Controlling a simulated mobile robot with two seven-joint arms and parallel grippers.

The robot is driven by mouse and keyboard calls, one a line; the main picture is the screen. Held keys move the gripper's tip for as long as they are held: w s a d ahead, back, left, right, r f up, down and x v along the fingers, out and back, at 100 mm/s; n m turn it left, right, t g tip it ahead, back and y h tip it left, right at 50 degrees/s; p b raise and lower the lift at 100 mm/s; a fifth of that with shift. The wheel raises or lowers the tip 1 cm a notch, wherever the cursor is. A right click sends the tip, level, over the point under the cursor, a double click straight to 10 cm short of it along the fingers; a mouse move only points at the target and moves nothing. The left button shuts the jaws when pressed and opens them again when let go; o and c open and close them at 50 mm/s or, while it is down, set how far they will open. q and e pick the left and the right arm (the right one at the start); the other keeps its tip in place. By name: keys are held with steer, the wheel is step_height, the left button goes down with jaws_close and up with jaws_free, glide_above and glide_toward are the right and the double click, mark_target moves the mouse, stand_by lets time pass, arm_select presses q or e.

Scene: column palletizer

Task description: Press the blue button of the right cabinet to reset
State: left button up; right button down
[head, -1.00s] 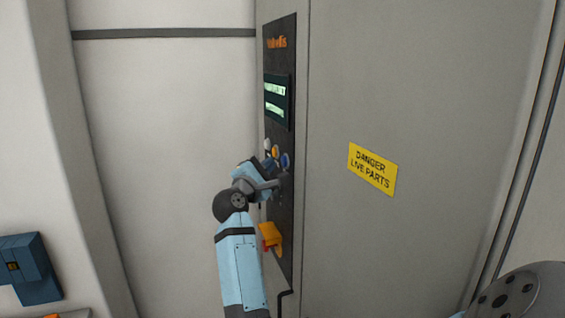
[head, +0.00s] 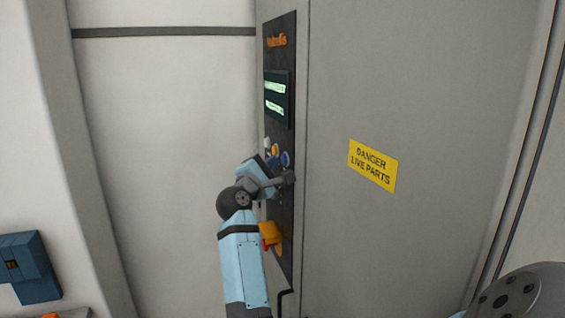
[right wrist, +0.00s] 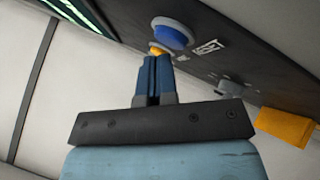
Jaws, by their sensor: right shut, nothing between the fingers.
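The right cabinet's dark control panel (head: 279,60) stands upright in the middle of the head view. Its round blue button (head: 286,158) sits below the screen, just right of my right gripper. In the right wrist view the blue button (right wrist: 173,34) shows near the top, with a pale rim. My right gripper (head: 273,164) is shut and empty. In the right wrist view its fingers (right wrist: 157,60) point at the panel just below and left of the blue button, overlapping a yellow button (right wrist: 158,49). I cannot tell whether the tips touch the panel. My left gripper is out of view.
A lit screen (head: 276,97) is above the buttons. An orange-yellow switch (head: 270,235) with a red part juts out below. A yellow danger sign (head: 372,166) is on the grey cabinet door. A blue box (head: 28,266) is at the lower left.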

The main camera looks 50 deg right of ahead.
steer(key=shift+s+d, duration=0.2)
steer(key=shift+d, duration=0.1)
stand_by(0.8)
stand_by(0.3)
steer(key=shift+w+a+b, duration=0.4)
steer(key=shift+a+b, duration=0.25)
steer(key=shift+b, duration=0.25)
steer(key=w+a+b, duration=0.1)
steer(key=a+b, duration=0.1)
steer(key=w+a+b, duration=0.1)
steer(key=a+b, duration=0.1)
steer(key=shift+w+a, duration=0.2)
stand_by(0.6)
